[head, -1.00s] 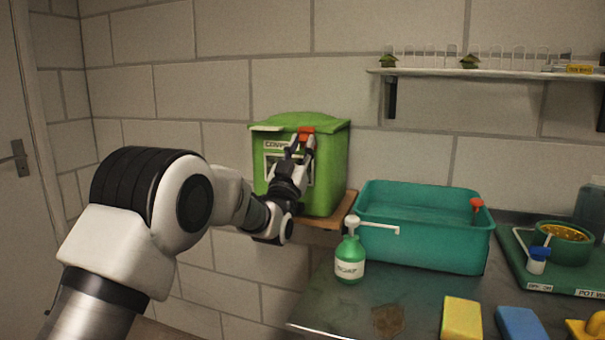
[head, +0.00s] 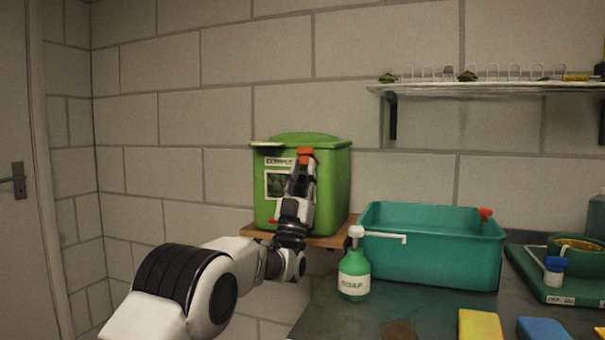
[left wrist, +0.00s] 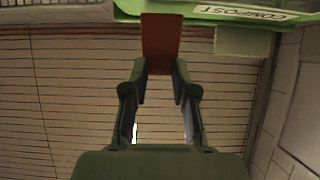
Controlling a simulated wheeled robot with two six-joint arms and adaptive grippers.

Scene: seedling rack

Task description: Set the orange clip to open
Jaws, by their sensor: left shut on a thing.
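The orange clip (head: 305,152) is at the top front of the green compost bin (head: 331,180), just under the lid. In the left wrist view the clip (left wrist: 160,38) shows as a flat orange tab reaching down from the bin's edge. My left gripper (head: 303,166) is in front of the bin, its fingers pointing up. In the left wrist view its fingertips (left wrist: 160,69) are closed on the lower end of the tab. The fingers hide part of the bin's front and label. My right gripper is not in view.
The bin stands on a small wooden shelf (head: 328,241). To the right are a green soap bottle (head: 354,275) and a teal basin (head: 430,255) on the dark counter. A wall shelf (head: 500,88) is at upper right. The wall left of the bin is clear.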

